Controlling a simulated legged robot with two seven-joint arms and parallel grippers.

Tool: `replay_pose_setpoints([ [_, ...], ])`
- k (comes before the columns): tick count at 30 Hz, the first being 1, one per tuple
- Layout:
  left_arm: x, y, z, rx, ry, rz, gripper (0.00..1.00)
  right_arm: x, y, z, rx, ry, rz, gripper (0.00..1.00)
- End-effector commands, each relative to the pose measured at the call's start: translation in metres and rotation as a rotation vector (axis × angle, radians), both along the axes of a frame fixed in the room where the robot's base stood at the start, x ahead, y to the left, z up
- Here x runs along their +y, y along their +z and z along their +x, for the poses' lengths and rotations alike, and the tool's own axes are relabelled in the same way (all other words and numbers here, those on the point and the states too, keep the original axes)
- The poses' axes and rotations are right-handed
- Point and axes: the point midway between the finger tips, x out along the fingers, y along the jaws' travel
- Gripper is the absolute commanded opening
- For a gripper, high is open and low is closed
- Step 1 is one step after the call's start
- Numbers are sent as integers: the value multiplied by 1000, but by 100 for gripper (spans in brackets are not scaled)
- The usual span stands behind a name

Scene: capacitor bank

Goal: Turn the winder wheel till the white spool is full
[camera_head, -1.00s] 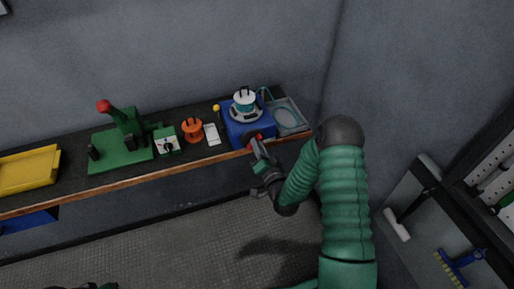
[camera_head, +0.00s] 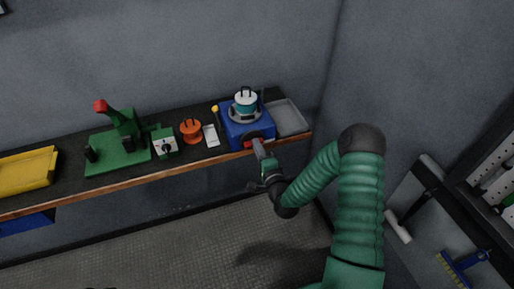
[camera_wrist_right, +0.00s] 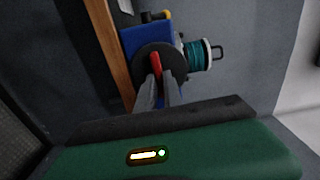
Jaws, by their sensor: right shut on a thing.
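The blue winder (camera_head: 236,130) stands at the right end of the bench. The white spool (camera_head: 246,104) on top carries a band of teal wire; it also shows in the right wrist view (camera_wrist_right: 197,54). The dark round winder wheel (camera_wrist_right: 145,72) is on the winder's front face, with a red handle (camera_wrist_right: 155,61). My right gripper (camera_head: 260,147) is at the wheel, shut on the red handle, its fingers (camera_wrist_right: 160,82) pointing at the wheel. The fingertips partly hide the handle. My left gripper is not in view.
A grey tray (camera_head: 302,130) right of the winder looks empty. Left of the winder are a white device (camera_head: 211,136), an orange spool (camera_head: 191,130), a switch box (camera_head: 165,146), a green press (camera_head: 118,159) and a yellow tray (camera_head: 48,181). The wall stands close behind.

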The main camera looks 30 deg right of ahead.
Motion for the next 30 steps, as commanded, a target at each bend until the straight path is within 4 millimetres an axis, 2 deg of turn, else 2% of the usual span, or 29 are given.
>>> replay_pose_setpoints([
  [17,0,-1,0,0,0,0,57,-2,-4,-2,2,-5,35,0],
  [18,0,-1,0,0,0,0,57,-2,-4,-2,3,-5,35,15],
  [22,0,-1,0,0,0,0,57,-1,-4,-1,0,-4,34,32],
  [30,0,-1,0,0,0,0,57,0,-2,-1,-4,-2,33,33],
])
